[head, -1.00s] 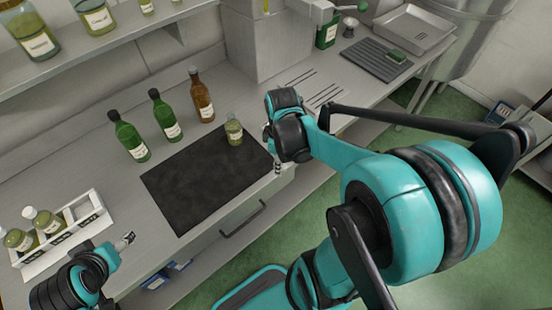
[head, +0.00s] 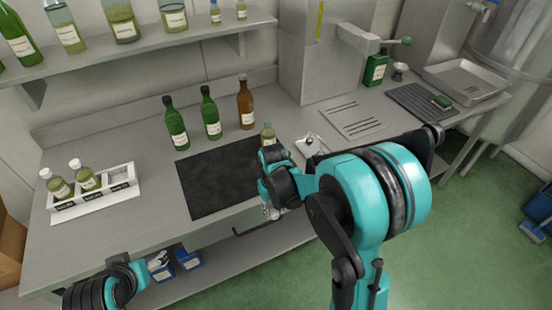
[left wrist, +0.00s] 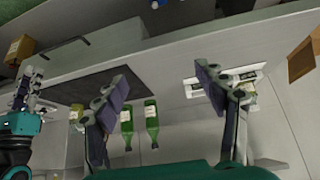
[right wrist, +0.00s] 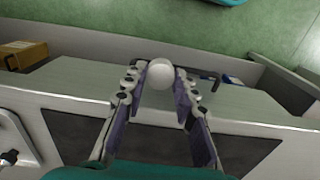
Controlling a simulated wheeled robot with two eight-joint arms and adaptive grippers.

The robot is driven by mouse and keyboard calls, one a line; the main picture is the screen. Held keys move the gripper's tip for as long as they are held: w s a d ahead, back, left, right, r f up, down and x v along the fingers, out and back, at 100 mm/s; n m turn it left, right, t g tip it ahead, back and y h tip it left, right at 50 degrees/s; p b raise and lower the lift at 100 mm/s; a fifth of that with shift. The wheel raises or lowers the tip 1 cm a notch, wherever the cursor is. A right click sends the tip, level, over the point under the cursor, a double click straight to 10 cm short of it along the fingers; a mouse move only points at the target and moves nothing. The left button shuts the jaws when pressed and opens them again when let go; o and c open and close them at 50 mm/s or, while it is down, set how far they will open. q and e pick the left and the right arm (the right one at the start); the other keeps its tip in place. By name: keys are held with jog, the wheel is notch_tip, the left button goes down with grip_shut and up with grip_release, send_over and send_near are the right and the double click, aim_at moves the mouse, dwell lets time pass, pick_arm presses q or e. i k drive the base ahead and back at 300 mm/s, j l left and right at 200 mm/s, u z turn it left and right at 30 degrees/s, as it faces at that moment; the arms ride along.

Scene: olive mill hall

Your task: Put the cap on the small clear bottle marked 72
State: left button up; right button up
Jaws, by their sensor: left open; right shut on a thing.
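A small clear bottle with greenish content (head: 267,133) stands upright at the back right of the dark mat (head: 210,185). My right gripper's wrist partly hides it, and its marking is too small to read. My right gripper (right wrist: 160,88) is shut on a round white cap (right wrist: 160,73), which shows between its fingertips in the right wrist view. In the head view this gripper points down near the counter's front edge, nearer to me than the bottle and apart from it. My left gripper (left wrist: 163,80) is open and empty at the front left, clear of the bottle.
A white rack (head: 95,198) with two white-capped bottles stands at the left. Two green bottles (head: 211,115) and a brown bottle (head: 246,105) stand behind the mat. A white tray (head: 313,146) lies right of the bottle. Blue boxes (head: 188,258) sit under the counter.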

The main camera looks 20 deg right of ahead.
aim_at(267, 133)
jog(key=l, duration=0.55)
jog(key=k+l+u, duration=0.1)
jog(key=l, duration=0.45)
jog(key=k+l, duration=0.1)
jog(key=l, duration=0.45)
